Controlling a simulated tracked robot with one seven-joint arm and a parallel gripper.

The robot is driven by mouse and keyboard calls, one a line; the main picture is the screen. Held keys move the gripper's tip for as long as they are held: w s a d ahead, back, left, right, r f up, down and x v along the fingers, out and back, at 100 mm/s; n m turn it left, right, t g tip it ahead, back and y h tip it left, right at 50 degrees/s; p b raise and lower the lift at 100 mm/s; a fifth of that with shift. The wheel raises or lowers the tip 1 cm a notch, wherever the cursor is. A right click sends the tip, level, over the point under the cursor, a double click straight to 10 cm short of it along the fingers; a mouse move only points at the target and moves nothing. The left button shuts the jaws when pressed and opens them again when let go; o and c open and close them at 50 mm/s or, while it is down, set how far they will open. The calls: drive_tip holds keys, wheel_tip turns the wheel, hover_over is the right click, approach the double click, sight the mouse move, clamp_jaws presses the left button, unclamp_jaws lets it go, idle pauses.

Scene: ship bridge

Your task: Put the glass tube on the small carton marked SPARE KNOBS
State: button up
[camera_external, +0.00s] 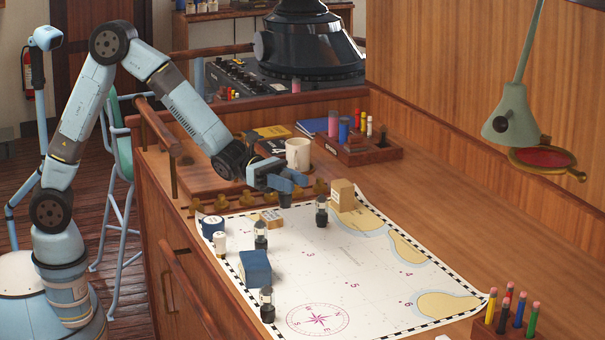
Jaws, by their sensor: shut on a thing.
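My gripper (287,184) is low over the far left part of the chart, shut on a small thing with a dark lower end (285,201). Its upper part is hidden by the fingers; it may be a glass tube. Similar dark-based tubes with clear tops stand upright on the chart: one right of my gripper (322,212), one nearer (260,236) and one at the near left (267,304). A small low tan carton (271,222) lies just nearer and left of my gripper. A taller tan carton (342,196) stands to the right. I cannot read the lettering on either.
The chart (330,285) lies on the wooden desk and is mostly clear on its right. A blue box (255,268), a round blue-and-white container (212,226) and a small white bottle (219,243) stand at its left. A mug (298,153) and a wooden rack (358,152) stand behind.

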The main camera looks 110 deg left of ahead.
drive_tip(key=s+a+r+n+y, duration=0.1)
drive_tip(key=s+a+r, duration=0.15)
drive_tip(key=a, duration=0.65)
drive_tip(key=s+a+r+t+y, duration=0.1)
drive_tip(key=s+a+r, duration=0.15)
drive_tip(key=a, duration=0.55)
drive_tip(key=s+a+r+n+y, duration=0.1)
drive_tip(key=s+a+r, duration=0.15)
drive_tip(key=a, duration=0.65)
hover_over(349, 185)
drive_tip(key=shift+a+f, duration=0.1)
drive_tip(key=shift+f, duration=4.9)
wheel_tip(349, 185, down, 3)
drive_tip(key=shift+r, duration=0.1)
